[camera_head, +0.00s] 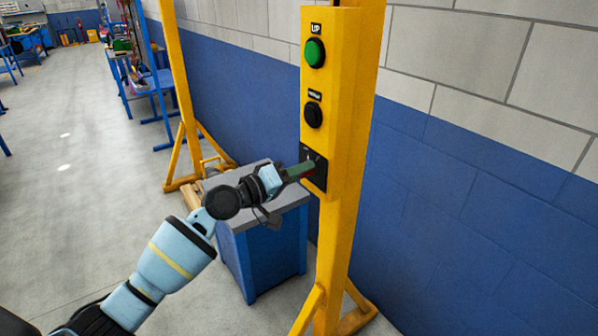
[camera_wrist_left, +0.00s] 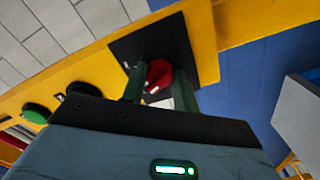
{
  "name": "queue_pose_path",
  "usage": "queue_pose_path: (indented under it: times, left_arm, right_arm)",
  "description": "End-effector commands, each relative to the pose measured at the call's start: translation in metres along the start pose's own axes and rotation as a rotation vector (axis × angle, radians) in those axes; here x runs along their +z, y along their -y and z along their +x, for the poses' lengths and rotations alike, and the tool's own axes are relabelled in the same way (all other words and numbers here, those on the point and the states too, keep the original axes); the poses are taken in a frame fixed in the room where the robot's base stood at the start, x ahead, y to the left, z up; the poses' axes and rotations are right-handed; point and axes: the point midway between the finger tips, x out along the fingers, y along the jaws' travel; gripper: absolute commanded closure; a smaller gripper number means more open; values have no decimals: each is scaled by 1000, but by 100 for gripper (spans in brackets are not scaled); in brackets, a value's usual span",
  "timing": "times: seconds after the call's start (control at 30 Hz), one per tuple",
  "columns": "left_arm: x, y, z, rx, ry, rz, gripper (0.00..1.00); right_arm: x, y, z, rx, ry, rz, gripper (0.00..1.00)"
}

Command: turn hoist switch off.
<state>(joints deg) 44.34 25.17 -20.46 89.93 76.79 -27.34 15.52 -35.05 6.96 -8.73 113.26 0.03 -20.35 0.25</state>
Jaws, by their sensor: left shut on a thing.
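The hoist switch (camera_wrist_left: 158,76) is a red knob on a black square plate (camera_wrist_left: 122,50), seen in the left wrist view between my fingers. In the head view the black plate (camera_head: 322,180) is the lowest control on the yellow panel (camera_head: 343,125). My left gripper (camera_head: 309,169) reaches it from the left, and its fingers cover most of the knob there. In the left wrist view my left gripper (camera_wrist_left: 160,88) is shut on the red knob, a finger on each side. My right gripper is not in view.
A green button (camera_head: 314,53) and a black button (camera_head: 313,115) sit above the switch on the panel. A blue cabinet with a grey top (camera_head: 263,250) stands behind my left arm. A blue and white brick wall (camera_head: 480,170) is to the right. Open floor (camera_head: 70,190) lies at the left.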

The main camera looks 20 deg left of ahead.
Motion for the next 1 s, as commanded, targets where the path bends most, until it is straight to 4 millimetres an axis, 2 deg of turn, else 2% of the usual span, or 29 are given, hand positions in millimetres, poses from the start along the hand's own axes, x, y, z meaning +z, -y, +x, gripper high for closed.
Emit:
queue_pose_path:
  times: [0.3,0.77,0.8,0.93,1.0]
  left_arm:
    - [0,0,0,0,-1,-91,93]
    - [0,0,0,0,0,-104,93]
    - [0,0,0,0,0,-104,66]
    - [0,0,0,0,0,-103,49]
    - [0,0,0,0,0,-102,48]
  right_arm:
    - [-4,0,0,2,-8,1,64]
    - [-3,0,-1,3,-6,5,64]
    - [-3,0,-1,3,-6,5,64]
    - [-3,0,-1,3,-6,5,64]
    - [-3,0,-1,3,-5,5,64]
